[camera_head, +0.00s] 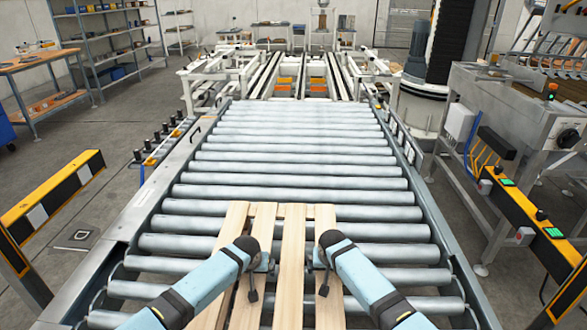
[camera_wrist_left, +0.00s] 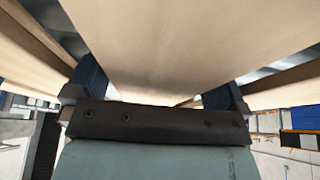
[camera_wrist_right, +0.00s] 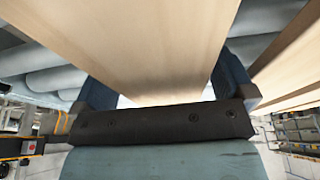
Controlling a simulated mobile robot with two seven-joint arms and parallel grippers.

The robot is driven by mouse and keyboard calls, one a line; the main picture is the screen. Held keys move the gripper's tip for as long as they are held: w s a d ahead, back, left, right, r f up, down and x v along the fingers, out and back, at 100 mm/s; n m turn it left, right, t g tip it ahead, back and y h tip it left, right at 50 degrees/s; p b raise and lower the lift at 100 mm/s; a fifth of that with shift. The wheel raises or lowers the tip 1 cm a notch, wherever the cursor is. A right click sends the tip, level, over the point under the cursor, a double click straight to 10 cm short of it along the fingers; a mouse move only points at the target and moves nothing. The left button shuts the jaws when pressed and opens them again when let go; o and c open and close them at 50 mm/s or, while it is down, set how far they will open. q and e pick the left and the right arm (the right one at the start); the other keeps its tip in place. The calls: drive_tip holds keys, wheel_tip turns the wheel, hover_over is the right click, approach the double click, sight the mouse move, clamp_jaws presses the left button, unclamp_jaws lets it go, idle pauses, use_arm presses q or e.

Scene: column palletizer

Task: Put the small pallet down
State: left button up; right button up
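The small pallet (camera_head: 292,228), made of several pale wooden boards with gaps between them, is over the near end of the roller conveyor (camera_head: 290,170). I cannot tell whether it rests on the rollers or hangs just above them. My left gripper (camera_head: 254,283) and my right gripper (camera_head: 322,280) are at its boards, side by side. In the left wrist view my left fingers (camera_wrist_left: 155,92) sit on both sides of a board (camera_wrist_left: 180,45), close against its edges. In the right wrist view my right fingers (camera_wrist_right: 168,92) flank another board (camera_wrist_right: 150,40) likewise. The pallet's underside is hidden.
The conveyor ahead is empty up to the white frame machine (camera_head: 290,75) at its far end. Yellow-black barriers (camera_head: 50,195) stand on the left, with a control post (camera_head: 520,215) on the right. Shelves (camera_head: 110,45) and a workbench (camera_head: 40,75) are farther left.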

use_arm(q)
drive_tip(key=v, duration=1.1)
use_arm(e)
drive_tip(key=shift+a, duration=0.1)
use_arm(q)
drive_tip(key=shift+s+r, duration=0.15)
drive_tip(key=shift+r, duration=0.3)
use_arm(e)
drive_tip(key=shift+r, duration=0.1)
drive_tip(key=v, duration=1.1)
drive_tip(key=shift+r, duration=0.4)
drive_tip(key=shift+s, duration=0.2)
